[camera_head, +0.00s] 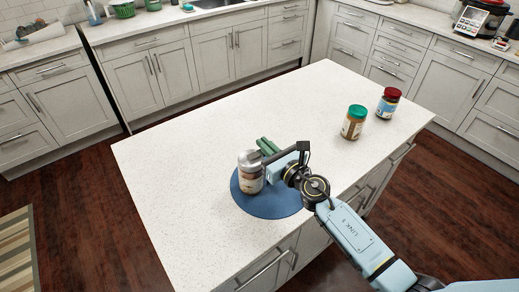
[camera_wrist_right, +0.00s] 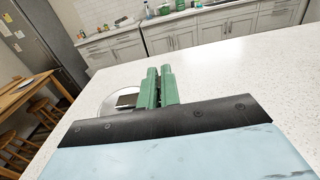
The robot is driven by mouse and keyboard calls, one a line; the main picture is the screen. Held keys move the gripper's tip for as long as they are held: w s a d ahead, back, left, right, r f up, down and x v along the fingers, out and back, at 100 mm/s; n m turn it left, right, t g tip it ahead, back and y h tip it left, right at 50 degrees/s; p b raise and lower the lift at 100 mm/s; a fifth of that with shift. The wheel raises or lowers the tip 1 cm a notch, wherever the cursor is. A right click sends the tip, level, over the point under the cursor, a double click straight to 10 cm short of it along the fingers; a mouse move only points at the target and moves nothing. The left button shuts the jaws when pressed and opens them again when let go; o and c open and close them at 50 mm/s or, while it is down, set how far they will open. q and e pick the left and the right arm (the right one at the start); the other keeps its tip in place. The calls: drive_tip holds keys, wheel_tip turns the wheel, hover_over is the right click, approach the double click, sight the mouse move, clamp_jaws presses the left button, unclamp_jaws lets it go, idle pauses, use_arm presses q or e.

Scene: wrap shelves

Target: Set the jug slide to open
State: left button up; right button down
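The jug (camera_head: 250,175) is a clear container with brownish contents and a grey lid. It stands upright on a round blue mat (camera_head: 268,206) on the island. In the right wrist view its round lid (camera_wrist_right: 108,103) shows beside the fingers, with a small dark patch on it that looks like the slide (camera_wrist_right: 128,99). My right gripper (camera_head: 265,145) has green fingers at the lid's right and far side. The fingers also show in the right wrist view (camera_wrist_right: 158,87), side by side with almost no gap and nothing seen between them. Contact with the slide cannot be told. My left gripper is not in view.
Two jars stand at the island's right end, one with a green lid (camera_head: 354,122) and one with a red lid (camera_head: 388,102). The white island top (camera_head: 180,165) is clear to the left and behind. Counters with cabinets line the walls.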

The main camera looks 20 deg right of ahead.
drive_tip(key=c, duration=1.6)
unclamp_jaws()
drive_tip(key=b+v, duration=0.1)
drive_tip(key=v, duration=1.2)
drive_tip(key=shift+s+b, duration=0.15)
drive_tip(key=shift+b, duration=0.15)
drive_tip(key=shift+d+r, duration=0.1)
drive_tip(key=shift+d, duration=0.05)
